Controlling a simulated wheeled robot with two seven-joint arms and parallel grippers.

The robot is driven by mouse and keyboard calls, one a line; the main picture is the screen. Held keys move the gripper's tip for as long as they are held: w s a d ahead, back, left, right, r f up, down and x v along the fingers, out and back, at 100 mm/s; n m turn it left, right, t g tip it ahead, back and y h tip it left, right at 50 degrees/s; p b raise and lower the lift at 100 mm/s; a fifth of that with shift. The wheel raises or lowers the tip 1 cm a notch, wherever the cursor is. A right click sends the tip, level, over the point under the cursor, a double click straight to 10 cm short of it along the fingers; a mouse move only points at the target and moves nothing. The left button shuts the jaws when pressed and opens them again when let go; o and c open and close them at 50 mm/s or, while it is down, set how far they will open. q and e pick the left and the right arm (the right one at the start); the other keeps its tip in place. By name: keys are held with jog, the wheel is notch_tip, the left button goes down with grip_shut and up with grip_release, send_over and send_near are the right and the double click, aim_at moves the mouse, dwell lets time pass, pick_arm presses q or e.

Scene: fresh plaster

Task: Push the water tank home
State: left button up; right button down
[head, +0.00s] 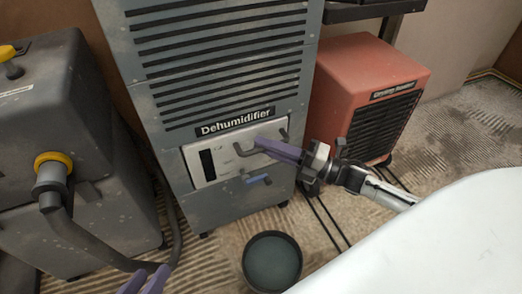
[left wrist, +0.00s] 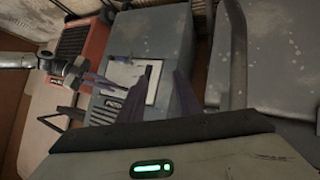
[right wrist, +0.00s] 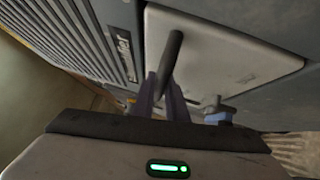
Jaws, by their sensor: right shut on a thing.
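The water tank (head: 210,178) is a white panel with a dark window, low in the front of the grey dehumidifier (head: 170,110). A dark bar handle (head: 283,134) crosses the tank front. My right gripper (head: 258,143) is shut on that handle. In the right wrist view its fingers (right wrist: 162,95) close around the handle (right wrist: 172,55) in front of the white tank front (right wrist: 225,55). I cannot tell exactly how far the tank stands out. My left gripper (head: 143,280) is open and empty at the bottom of the head view, away from the tank; its fingers also show in the left wrist view (left wrist: 145,85).
A blue-handled valve (head: 258,180) sits below the tank. A round dark bucket (head: 272,262) stands on the floor in front. A red heater (head: 365,90) stands right. A grey machine with a yellow-collared hose (head: 52,165) stands left. A white surface (head: 440,245) fills the lower right.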

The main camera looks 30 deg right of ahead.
jog(key=c, duration=1.8)
grip_release()
jog(key=shift+w+d, duration=0.15)
jog(key=shift+w, duration=0.1)
jog(key=shift+o, duration=0.2)
jog(key=shift+s, duration=0.1)
